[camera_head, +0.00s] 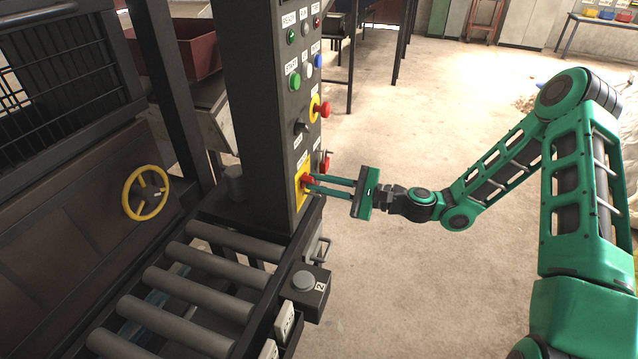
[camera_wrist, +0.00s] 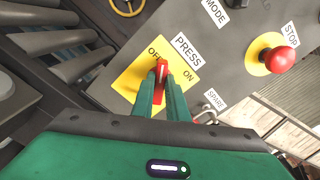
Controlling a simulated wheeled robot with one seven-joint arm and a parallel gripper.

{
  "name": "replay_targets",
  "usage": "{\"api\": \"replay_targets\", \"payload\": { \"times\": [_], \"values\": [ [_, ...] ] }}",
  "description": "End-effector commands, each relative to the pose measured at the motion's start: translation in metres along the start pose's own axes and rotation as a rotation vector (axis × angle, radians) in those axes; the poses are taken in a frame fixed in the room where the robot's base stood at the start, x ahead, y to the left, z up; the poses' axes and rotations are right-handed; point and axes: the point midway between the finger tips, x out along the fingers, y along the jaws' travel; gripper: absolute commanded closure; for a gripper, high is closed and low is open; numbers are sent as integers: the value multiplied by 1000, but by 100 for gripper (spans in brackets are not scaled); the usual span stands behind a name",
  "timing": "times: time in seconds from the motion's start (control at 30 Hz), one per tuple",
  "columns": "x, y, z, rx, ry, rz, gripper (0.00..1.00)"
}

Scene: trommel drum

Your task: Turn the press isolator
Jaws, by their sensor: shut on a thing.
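The press isolator is a red handle (camera_wrist: 161,72) on a yellow plate (camera_wrist: 131,80) marked OFF and ON, under a PRESS label in the wrist view. The handle points up, between the OFF and ON words. In the head view the yellow plate (camera_head: 301,190) is low on the dark control column. My gripper (camera_head: 308,186) reaches it from the right, level with the plate. In the wrist view my gripper (camera_wrist: 161,80) has its two green fingers closed on either side of the red handle. The fingers hide part of the handle's lower end.
A red STOP button (camera_wrist: 283,60) sits to the right of the isolator. A roller conveyor (camera_head: 190,290) and a grey-button box (camera_head: 305,289) stand below the column. The floor at right is open.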

Motion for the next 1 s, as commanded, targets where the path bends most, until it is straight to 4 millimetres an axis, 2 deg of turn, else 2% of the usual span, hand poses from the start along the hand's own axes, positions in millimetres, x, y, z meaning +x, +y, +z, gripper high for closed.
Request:
{"api": "replay_targets", "payload": {
  "times": [0.6,1.0],
  "values": [
    [-2,1,-4,-578,10,-5,100],
    [-3,3,-6,-840,11,-2,100]
  ]
}}
